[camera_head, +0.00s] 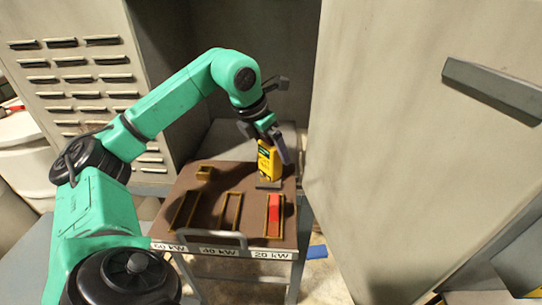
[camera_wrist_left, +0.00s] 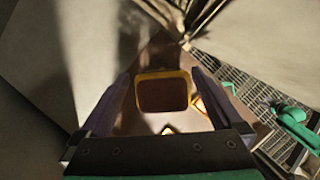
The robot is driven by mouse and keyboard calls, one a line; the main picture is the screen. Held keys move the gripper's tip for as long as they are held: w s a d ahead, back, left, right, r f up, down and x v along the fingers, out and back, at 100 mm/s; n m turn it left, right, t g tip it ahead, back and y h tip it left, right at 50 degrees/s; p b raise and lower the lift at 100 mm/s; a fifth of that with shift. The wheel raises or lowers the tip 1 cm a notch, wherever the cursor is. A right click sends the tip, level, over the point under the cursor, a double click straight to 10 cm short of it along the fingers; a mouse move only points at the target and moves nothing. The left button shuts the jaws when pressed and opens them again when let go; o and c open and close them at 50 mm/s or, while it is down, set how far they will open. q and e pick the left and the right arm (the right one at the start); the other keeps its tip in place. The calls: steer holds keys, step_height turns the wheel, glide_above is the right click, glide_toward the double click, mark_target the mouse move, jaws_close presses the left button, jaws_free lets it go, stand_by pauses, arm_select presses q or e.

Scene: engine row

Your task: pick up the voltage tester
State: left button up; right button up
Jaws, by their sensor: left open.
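The voltage tester (camera_head: 267,163) is a yellow and black upright block, standing near the back right of a small cart's brown top. My left gripper (camera_head: 274,138) is above it, pointing down, with its fingers near the tester's upper part. In the left wrist view, a yellow-rimmed dark face (camera_wrist_left: 163,93), apparently the tester's, lies between the two spread fingers of my left gripper (camera_wrist_left: 161,78). The fingers are open, and I cannot tell whether either one touches it. My right gripper is in neither view.
The cart top (camera_head: 208,211) has yellow-framed slots labelled 60, 40 and 20 kW. A red block (camera_head: 275,208) lies in the right slot, and a small yellowish block (camera_head: 204,173) sits at the back left. A vented cabinet (camera_head: 75,45) and a large pale panel (camera_head: 400,120) flank the cart.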

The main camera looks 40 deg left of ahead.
arm_select(q)
steer(key=shift+x, duration=1.1)
steer(key=shift+d, duration=0.1)
jaws_close()
